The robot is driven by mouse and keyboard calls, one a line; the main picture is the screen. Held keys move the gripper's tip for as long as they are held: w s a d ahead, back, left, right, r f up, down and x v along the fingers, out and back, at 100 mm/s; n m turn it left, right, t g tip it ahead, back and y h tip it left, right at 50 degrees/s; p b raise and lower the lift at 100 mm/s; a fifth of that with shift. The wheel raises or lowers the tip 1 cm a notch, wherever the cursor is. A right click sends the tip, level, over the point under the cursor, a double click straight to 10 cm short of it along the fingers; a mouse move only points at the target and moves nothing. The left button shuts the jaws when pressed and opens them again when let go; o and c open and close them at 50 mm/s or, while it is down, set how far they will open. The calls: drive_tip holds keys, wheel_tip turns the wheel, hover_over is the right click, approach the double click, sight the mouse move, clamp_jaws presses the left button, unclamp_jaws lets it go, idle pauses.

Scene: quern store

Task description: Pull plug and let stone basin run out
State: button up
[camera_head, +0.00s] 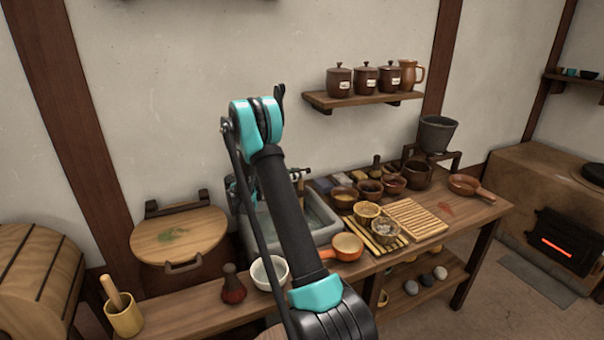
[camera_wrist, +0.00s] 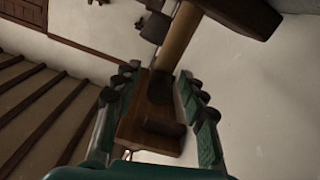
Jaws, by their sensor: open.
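The grey stone basin (camera_head: 326,237) is set in the wooden counter, left of its middle. My arm crosses in front of it and hides much of its inside. Greyish water seems to show in its right part. I cannot make out the plug in either view. My gripper (camera_wrist: 158,88) is open, with its two teal fingers apart in the wrist view. A brown wooden piece with dark knob-like parts (camera_wrist: 160,128) shows between and beyond the fingers; I cannot tell whether they touch it. In the head view the gripper is mostly hidden behind my arm, near the basin's left side.
An orange pan (camera_head: 347,247), a white bowl (camera_head: 269,272) and a dark red bottle (camera_head: 232,288) stand near the basin's front. A round wooden lid (camera_head: 180,235) is at left. Bowls and a slatted board (camera_head: 416,219) crowd the right. A jar shelf (camera_head: 362,101) hangs above.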

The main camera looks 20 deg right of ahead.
drive_tip(key=shift+d, duration=1.35)
clamp_jaws()
